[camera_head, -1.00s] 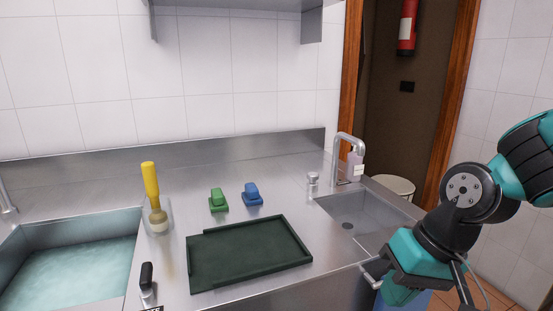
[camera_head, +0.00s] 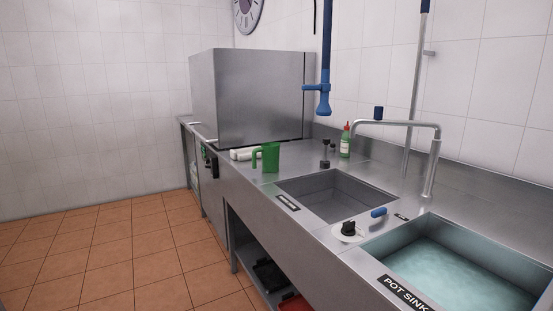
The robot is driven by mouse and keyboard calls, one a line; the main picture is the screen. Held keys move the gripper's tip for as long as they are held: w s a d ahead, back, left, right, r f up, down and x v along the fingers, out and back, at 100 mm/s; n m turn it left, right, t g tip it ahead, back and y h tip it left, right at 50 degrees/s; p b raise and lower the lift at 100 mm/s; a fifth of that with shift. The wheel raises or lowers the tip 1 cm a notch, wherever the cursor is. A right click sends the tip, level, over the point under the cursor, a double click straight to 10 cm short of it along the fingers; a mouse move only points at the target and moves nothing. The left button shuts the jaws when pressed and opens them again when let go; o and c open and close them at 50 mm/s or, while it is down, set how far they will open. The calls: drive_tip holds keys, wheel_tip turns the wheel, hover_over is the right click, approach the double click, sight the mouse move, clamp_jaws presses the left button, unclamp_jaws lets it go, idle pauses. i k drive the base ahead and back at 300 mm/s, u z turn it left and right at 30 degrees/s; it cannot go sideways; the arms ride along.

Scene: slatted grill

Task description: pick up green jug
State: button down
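A green jug (camera_head: 269,157) stands upright on the steel counter (camera_head: 238,178), at the near edge of the dishwasher and left of the empty sink. Its handle is on its left side. My gripper is not in view, and no part of my arm shows. The jug is some way off across the room.
A big steel box-shaped machine (camera_head: 250,98) stands behind the jug. A white item (camera_head: 243,154) lies left of it. An empty sink (camera_head: 335,193), a water-filled sink (camera_head: 455,262), a tap (camera_head: 432,165) and a green bottle (camera_head: 346,141) are to the right. The tiled floor (camera_head: 120,250) at left is clear.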

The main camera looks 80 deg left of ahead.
sight(271, 151)
drive_tip(key=u, duration=3)
drive_tip(key=i, duration=1.25)
drive_tip(key=u, duration=0.35)
drive_tip(key=i, duration=1.3)
drive_tip(key=z, duration=0.95)
drive_tip(key=i, duration=0.75)
drive_tip(key=z, duration=0.35)
